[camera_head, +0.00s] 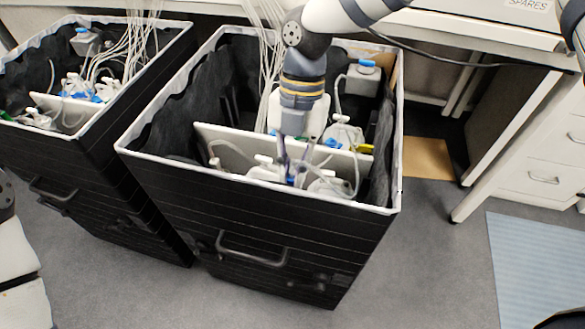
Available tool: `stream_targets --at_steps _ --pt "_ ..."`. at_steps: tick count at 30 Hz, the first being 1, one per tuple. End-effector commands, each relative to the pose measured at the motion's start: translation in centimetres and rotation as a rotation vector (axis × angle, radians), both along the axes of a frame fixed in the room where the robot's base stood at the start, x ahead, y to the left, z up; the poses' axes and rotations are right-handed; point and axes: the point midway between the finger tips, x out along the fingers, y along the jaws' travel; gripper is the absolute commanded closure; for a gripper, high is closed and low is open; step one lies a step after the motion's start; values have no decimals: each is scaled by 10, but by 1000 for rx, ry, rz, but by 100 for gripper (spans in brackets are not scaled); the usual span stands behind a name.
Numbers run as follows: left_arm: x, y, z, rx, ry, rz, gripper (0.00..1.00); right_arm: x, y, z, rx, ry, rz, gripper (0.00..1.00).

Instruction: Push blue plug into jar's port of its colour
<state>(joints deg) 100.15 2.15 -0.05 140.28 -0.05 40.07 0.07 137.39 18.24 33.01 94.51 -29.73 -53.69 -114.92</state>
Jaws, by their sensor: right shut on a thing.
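My right gripper (290,177) reaches down from the top into the near black bin. Its thin fingers are shut on a small blue plug (291,181), which is mostly hidden between the tips. The plug is low in the front compartment, among white jars. One white jar (265,171) is just left of the fingertips and another (328,187) is just right of them. I cannot tell whether the plug touches a port; the ports are too small to make out. My left gripper is out of view.
The near bin's white rim (260,194) and its white divider (225,136) surround the jars. Loose pale tubes hang into it. A blue-capped jar (363,77) stands at the back right. A second bin (95,160) is at left. Open floor (430,260) lies at right.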

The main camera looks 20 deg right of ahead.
Motion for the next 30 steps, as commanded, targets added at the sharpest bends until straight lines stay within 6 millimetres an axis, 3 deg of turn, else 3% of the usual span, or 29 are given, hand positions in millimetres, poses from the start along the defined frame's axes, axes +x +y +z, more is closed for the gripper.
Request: stream_targets --at_steps 18,30 --pt "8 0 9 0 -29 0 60 1 0 23 0 -4 0 100" --pt "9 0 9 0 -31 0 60 0 0 22 0 0 0 100"
